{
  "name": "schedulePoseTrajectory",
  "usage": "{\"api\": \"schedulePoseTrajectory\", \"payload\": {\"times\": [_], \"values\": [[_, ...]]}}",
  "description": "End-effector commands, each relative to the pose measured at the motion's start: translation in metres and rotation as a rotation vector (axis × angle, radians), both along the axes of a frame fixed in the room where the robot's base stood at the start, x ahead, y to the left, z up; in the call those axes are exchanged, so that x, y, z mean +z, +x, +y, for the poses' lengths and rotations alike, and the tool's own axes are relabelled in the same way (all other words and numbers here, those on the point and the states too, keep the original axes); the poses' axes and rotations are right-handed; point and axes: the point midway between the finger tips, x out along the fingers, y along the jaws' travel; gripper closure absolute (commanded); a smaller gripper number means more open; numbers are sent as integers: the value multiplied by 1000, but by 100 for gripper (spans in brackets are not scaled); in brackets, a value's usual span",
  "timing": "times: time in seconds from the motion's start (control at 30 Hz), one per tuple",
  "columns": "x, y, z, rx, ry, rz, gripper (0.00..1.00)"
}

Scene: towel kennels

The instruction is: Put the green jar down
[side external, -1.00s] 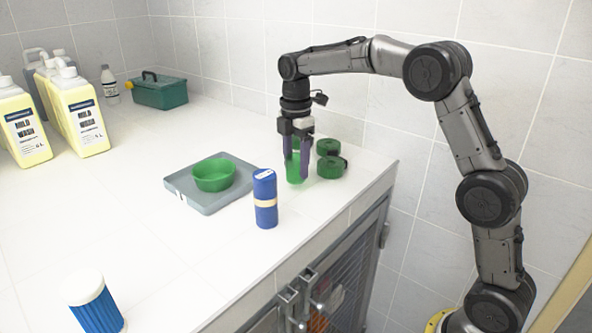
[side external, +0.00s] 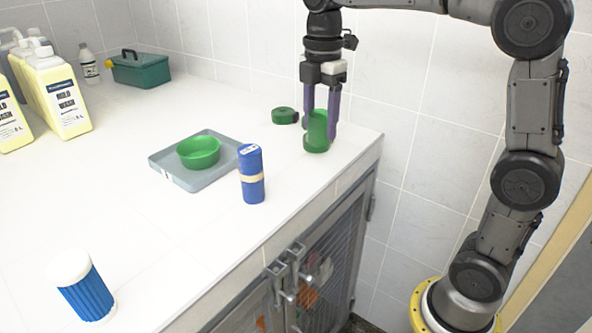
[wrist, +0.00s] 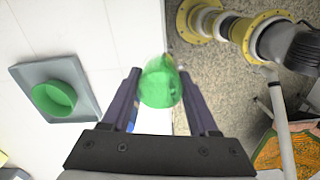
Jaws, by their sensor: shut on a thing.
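The green jar (side external: 318,128) is a bright translucent green cylinder, upright near the back right corner of the white counter in the side view. My gripper (side external: 320,134) points down with its purple fingers on either side of the jar, shut on it. The wrist view shows the jar (wrist: 160,88) between the two fingertips, overlapping the counter edge and the floor beyond. I cannot tell whether its base touches the counter. A dark green round tin (side external: 285,116) lies to its left. Darker green shows at the jar's lower left, perhaps a second tin mostly hidden.
A grey tray (side external: 215,176) with a green bowl (side external: 198,152) is left of the jar. A blue cylinder (side external: 251,174) stands nearer the front edge.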

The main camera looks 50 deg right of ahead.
Motion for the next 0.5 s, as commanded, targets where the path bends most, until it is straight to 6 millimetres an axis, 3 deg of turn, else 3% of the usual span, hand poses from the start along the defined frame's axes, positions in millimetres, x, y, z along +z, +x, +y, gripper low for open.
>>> {"api": "schedulePoseTrajectory", "payload": {"times": [0.2, 0.5], "values": [[-22, 34, 15, -289, 0, 3, 93], [-39, 67, 27, -799, 0, 1, 93]]}}
